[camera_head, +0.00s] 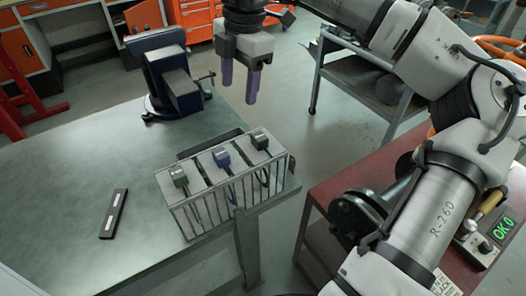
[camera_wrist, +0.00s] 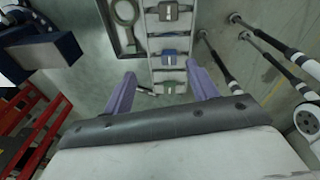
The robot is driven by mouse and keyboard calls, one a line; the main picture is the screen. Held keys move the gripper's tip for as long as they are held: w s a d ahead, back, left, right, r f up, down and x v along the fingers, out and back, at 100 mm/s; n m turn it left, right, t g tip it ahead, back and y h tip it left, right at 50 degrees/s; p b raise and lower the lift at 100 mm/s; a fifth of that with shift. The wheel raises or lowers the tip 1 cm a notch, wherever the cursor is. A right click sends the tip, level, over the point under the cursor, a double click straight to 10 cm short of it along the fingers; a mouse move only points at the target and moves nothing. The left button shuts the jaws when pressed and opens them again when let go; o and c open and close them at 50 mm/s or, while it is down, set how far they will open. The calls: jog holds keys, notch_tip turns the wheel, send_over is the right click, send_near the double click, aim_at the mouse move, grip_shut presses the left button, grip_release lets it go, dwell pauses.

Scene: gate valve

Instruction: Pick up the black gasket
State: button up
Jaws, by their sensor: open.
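A slotted rack (camera_head: 190,220) on the near edge of the bench holds three similar block-topped pieces. The dark one, likely the black gasket (camera_head: 261,142), is at the right end; beside it are a blue piece (camera_head: 222,158) and a green piece (camera_head: 179,175). In the wrist view the dark piece (camera_wrist: 168,12) is at the top, farthest from the fingers. The lower parts of the pieces are partly hidden by the rack bars. My gripper (camera_head: 239,92) is open and empty, fingers pointing down, above and behind the rack, touching nothing.
A vise (camera_head: 175,75) stands at the bench's far end. A dark bar (camera_head: 114,213) lies on the bench at left. A dark tray holding a ring-shaped item (camera_wrist: 125,12) is beside the rack. A red cart (camera_head: 340,190) stands right. The middle of the bench is clear.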

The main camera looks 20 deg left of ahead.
jog(key=w+d+m+h, duration=0.1)
jog(key=w+d+m, duration=0.1)
jog(key=w+d, duration=0.15)
jog(key=p, duration=0.2)
send_over(260, 136)
jog(key=shift+t, duration=0.3)
jog(key=f, duration=0.7)
jog(key=shift+w+d+f, duration=0.15)
jog(key=shift+d+f, duration=0.1)
jog(key=shift+d, duration=0.1)
jog(key=shift+a+f+p, duration=0.2)
jog(key=shift+f+p, duration=0.35)
jog(key=shift+f, duration=0.9)
jog(key=shift+a+f+p, duration=0.2)
jog(key=shift+f+p, duration=0.35)
jog(key=shift+f, duration=0.9)
grip_shut()
